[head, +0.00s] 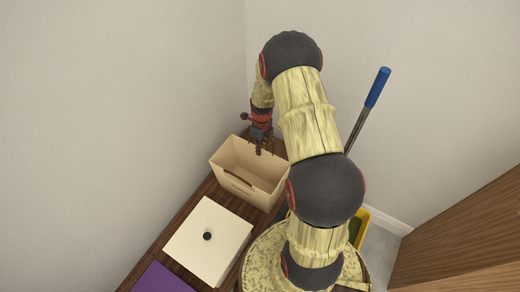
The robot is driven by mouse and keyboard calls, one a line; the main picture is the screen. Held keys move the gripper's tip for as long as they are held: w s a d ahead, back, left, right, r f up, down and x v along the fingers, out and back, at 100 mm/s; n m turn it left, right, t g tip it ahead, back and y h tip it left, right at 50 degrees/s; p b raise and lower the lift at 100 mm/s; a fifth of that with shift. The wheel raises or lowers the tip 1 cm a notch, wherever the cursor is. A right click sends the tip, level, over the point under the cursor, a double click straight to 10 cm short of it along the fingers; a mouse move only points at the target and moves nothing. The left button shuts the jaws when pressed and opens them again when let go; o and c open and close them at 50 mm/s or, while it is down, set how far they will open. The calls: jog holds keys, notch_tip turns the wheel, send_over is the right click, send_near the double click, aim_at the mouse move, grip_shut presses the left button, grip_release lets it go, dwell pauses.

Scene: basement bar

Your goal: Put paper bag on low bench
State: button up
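An open-topped tan container (236,184) with a dark handle slot on its near side stands upright on the dark wooden bench (152,251) along the left wall. I cannot tell for sure whether it is the paper bag. My gripper (258,150) points down at the container's far rim, with a fingertip seeming to overlap its opening. It is small and dark here, so I cannot tell whether it is open or shut, or whether it touches the rim. My arm hides the area right of the container.
A cream square box or lid with a black knob (208,236) lies nearer on the bench. A flat purple thing (162,279) is at the front. A blue-handled pole (378,88) leans behind my arm, above a yellow bucket (361,218). Walls close in the corner; a wooden panel (470,245) stands right.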

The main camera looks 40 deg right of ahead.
jog(key=o, duration=0.3)
jog(key=shift+o, duration=0.2)
jog(key=a+r+n+t+p, duration=0.1)
jog(key=a+r+n+p, duration=0.2)
jog(key=r, duration=1)
jog(key=a+r+n+p, duration=0.25)
jog(key=r+n, duration=0.25)
jog(key=r, duration=0.8)
jog(key=s+a+r+n+t+h, duration=0.1)
jog(key=s+a+r+n+t, duration=0.1)
jog(key=s+a+r+n, duration=0.45)
jog(key=s+a+r+n+t, duration=0.1)
jog(key=s+a+r+n, duration=0.2)
jog(key=a+r+n, duration=0.6)
jog(key=s+a+r+n+t, duration=0.1)
jog(key=s+r+n, duration=0.3)
jog(key=s+n, duration=0.4)
jog(key=shift+s+a+r+n+t+b, duration=0.3)
jog(key=shift+s+a+n+t+b, duration=0.1)
jog(key=shift+s+a, duration=0.4)
jog(key=shift+d, duration=0.2)
